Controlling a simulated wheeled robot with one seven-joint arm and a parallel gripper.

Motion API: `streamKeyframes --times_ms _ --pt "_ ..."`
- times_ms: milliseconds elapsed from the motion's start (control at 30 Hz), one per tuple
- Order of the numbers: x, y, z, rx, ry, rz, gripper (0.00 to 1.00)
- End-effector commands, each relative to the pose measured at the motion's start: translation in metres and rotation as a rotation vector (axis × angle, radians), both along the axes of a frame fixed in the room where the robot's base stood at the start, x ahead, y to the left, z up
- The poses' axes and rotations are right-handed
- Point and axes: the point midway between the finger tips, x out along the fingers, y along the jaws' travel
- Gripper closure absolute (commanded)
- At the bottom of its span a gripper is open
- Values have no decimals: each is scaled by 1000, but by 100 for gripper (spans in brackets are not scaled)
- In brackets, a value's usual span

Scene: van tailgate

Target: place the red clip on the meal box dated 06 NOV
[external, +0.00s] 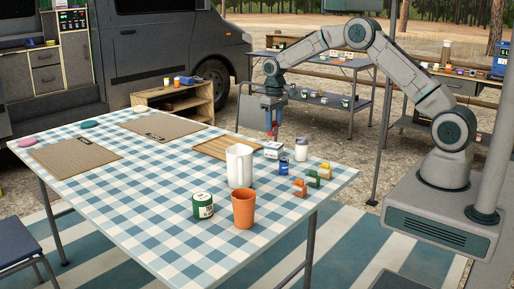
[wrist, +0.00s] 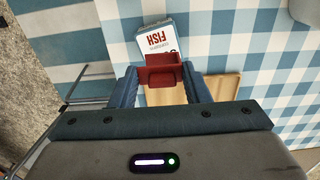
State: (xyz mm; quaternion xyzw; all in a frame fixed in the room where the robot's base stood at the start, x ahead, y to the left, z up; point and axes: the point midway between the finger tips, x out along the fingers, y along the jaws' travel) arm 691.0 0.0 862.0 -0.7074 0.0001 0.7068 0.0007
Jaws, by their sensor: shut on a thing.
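My gripper (external: 272,124) is shut on the red clip (wrist: 160,77), which sits crosswise between the blue fingertips in the wrist view. In the external view the clip (external: 272,134) hangs below the fingers, above the far right part of the table. A white and blue box (wrist: 156,36) with red lettering reading FISH lies just beyond the clip in the wrist view. The clip overlaps its near edge there; I cannot tell whether they touch. A small white and blue box (external: 273,150) stands below my gripper in the external view. No date can be read.
A wooden board (external: 213,148) lies beside the box on the checked table (external: 150,215). A white pitcher (external: 239,166), blue jar (external: 284,165), white jar (external: 301,150), several small coloured pieces (external: 313,180), green tin (external: 203,206) and orange cup (external: 243,209) stand nearby.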

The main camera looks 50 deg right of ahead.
Motion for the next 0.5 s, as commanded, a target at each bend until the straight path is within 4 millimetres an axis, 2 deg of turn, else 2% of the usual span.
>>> streamKeyframes --times_ms 267,500 --pt "-1 0 -36 1 4 0 79" --pt "0 0 -39 1 0 0 79"
